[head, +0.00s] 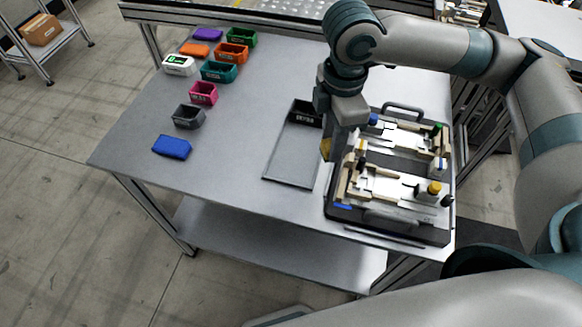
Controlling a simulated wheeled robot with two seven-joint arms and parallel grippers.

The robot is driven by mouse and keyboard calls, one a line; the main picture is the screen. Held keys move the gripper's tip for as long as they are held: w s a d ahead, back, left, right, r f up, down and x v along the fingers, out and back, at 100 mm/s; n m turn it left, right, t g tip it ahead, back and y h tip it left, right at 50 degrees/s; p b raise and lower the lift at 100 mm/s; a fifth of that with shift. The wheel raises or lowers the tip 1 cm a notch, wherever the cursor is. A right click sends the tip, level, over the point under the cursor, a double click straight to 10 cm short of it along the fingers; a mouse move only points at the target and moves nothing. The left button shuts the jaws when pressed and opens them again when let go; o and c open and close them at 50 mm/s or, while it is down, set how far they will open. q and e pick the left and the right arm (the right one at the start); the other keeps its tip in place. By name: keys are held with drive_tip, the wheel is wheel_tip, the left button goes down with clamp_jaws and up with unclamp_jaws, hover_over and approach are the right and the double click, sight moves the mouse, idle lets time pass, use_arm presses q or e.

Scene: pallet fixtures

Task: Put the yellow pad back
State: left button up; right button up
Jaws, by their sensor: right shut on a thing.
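The yellow pad (326,148) is a small dull-yellow piece at the tip of my right gripper (328,140). The gripper points down and is shut on it, and its fingers hide part of the pad. The pad is by the left edge of the pallet fixture (387,222), a dark tray with a handle, pale blocks and metal plates; I cannot tell how high above it. My left gripper is out of view.
A shallow grey tray (285,172) with a dark labelled bin lies left of the fixture. The table's (235,130) middle is clear.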

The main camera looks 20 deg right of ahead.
drive_tip(key=n, duration=0.5)
drive_tip(key=shift+s+d+f+n, duration=0.1)
drive_tip(key=shift+s+d+n, duration=0.1)
drive_tip(key=shift+s+n, duration=0.15)
drive_tip(key=n, duration=0.2)
drive_tip(key=n+b, duration=0.1)
drive_tip(key=n, duration=0.2)
drive_tip(key=shift+s+d+n, duration=0.2)
drive_tip(key=shift+n, duration=0.05)
drive_tip(key=n, duration=0.3)
drive_tip(key=shift+s+d, duration=0.15)
drive_tip(key=n, duration=0.3)
drive_tip(key=shift+s+d+n+b, duration=0.15)
drive_tip(key=shift+n+b, duration=0.15)
drive_tip(key=shift+s+d+n, duration=0.1)
drive_tip(key=shift+n, duration=1)
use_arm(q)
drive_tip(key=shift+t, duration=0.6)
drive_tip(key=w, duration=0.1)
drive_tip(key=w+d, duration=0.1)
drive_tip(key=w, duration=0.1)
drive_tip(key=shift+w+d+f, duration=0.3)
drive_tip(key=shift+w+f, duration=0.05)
use_arm(e)
drive_tip(key=shift+n, duration=0.5)
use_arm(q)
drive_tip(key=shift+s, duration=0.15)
